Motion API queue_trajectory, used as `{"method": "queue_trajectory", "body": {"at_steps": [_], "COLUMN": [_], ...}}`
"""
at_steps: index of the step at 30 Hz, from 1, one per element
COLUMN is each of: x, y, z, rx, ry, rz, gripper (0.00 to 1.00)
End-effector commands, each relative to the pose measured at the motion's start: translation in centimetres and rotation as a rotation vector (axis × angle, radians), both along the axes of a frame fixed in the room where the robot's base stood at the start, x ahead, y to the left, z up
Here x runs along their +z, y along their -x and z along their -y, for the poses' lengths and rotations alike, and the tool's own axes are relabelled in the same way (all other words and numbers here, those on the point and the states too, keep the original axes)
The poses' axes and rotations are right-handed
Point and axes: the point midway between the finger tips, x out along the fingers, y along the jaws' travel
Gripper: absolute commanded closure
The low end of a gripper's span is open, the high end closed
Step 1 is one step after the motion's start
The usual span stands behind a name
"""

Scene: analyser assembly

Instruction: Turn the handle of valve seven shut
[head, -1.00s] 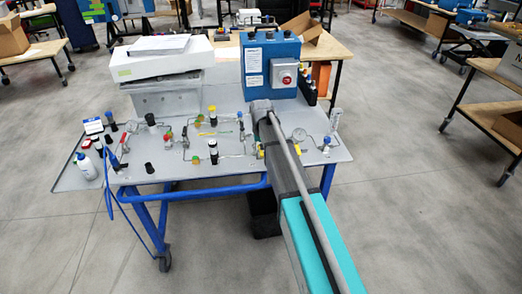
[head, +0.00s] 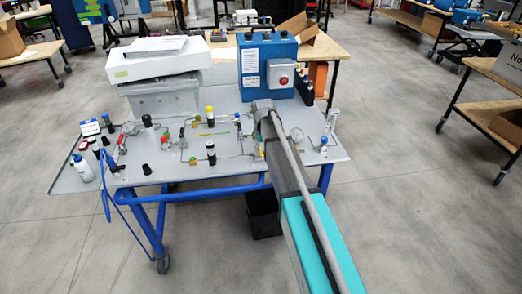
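The analyser bench (head: 230,172) has a grey top with several small valves joined by thin tubing. No number is readable, so I cannot tell which is valve seven. My arm reaches over the right half of the bench. My gripper is hidden behind the arm's far end, and so is the panel right under it.
A blue box with a red button (head: 268,66) stands at the back. A white-topped unit (head: 164,63) stands at the back left. Bottles (head: 83,168) stand at the left edge. A black bin (head: 262,215) is under the bench.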

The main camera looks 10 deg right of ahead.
Motion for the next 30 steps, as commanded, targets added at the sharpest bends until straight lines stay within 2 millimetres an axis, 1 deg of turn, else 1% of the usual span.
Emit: {"method": "queue_trajectory", "body": {"at_steps": [11,15,30], "x": [0.0,1.5,5.6], "y": [-0.5,-0.5,-0.5], "z": [0.9,0.9,0.8], "rx": [0.235,0.247,0.245], "ry": [0.001,0.001,0.000], "rz": [0.000,0.000,0.000], "gripper": [0.43,0.43,0.43]}}
